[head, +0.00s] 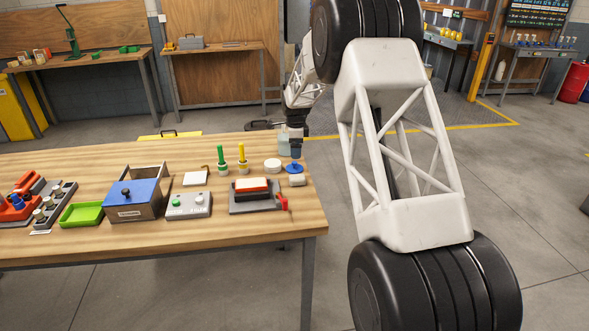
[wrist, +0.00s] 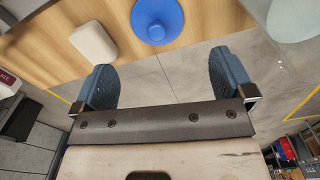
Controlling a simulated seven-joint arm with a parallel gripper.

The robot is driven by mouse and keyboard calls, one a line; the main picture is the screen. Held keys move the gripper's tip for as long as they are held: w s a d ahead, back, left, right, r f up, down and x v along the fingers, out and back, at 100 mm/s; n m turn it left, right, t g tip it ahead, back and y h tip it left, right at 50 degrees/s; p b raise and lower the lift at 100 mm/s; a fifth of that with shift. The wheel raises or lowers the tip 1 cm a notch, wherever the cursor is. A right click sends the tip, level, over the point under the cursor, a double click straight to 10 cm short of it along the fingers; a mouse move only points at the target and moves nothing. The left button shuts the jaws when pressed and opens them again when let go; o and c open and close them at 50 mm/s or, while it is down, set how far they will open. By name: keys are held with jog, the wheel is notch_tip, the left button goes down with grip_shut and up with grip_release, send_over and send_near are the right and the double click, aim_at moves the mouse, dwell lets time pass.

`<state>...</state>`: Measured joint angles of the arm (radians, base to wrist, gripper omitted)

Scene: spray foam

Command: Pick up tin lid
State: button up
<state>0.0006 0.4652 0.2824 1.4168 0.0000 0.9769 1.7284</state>
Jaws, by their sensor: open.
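A round blue lid-like disc with a raised middle (head: 294,168) lies on the wooden table near its right end. It also shows at the top of the wrist view (wrist: 157,20), beyond the gap between my fingers. My gripper (head: 296,153) points down just above and behind the disc in the head view. In the wrist view my gripper (wrist: 162,62) is open, its two blue pads wide apart with nothing between them. The gripper's tips and part of the disc overlap in the head view, so the exact gap is unclear.
A pale rounded block (head: 296,180) lies just in front of the disc, and a white round piece (head: 273,165) lies to its left. A pale translucent container (head: 284,143) stands close beside my gripper. A black-and-red device (head: 255,194) sits farther front left.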

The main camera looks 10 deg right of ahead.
aim_at(295, 162)
jog(key=shift+f, duration=1.3)
jog(key=shift+s+a+f, duration=0.1)
jog(key=shift+a+f, duration=0.05)
jog(key=shift+f, duration=2.45)
jog(key=c, duration=0.9)
